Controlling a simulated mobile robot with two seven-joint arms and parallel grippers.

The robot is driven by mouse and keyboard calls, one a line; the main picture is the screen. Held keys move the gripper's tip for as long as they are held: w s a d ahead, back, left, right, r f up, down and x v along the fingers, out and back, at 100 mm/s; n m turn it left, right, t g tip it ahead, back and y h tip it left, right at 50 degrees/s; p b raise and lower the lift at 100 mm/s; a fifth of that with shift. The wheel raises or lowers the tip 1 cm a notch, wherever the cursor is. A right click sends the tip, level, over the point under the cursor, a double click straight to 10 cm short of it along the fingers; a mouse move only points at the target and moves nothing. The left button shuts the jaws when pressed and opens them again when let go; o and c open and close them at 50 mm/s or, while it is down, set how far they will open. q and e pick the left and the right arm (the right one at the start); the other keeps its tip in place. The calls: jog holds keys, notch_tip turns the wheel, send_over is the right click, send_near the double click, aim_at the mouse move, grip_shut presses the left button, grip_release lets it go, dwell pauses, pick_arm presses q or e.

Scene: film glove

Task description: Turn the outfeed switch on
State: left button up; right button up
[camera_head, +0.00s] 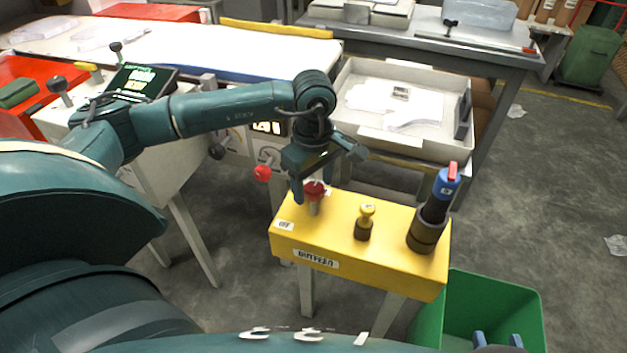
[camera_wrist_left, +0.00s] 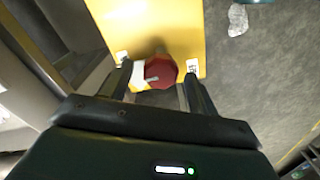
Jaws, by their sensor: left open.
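A yellow box (camera_head: 340,235) with a label that seems to read OUTFEED carries a red knob switch (camera_head: 314,190) near its left end. A small white OFF label (camera_head: 285,226) sits by the knob. My left gripper (camera_head: 316,184) is open, pointing down, with its fingers on either side of the knob. In the left wrist view the red knob (camera_wrist_left: 160,72) lies between the fingertips, with a white label on each side. Contact cannot be told. My right gripper (camera_head: 498,340) shows only its two separated fingertips at the bottom edge.
A yellow-topped button (camera_head: 366,214) and a dark cylinder with a blue-and-red top (camera_head: 437,207) stand on the box, right of the knob. A red ball-ended lever (camera_head: 263,173) is behind left. A green bin (camera_head: 528,298) stands below right. A pale tray (camera_head: 350,128) is behind.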

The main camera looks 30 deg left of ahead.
pick_arm(q)
notch_tip(320, 180, up, 13)
jog(key=p, duration=0.2)
dwell(0.5)
dwell(0.4)
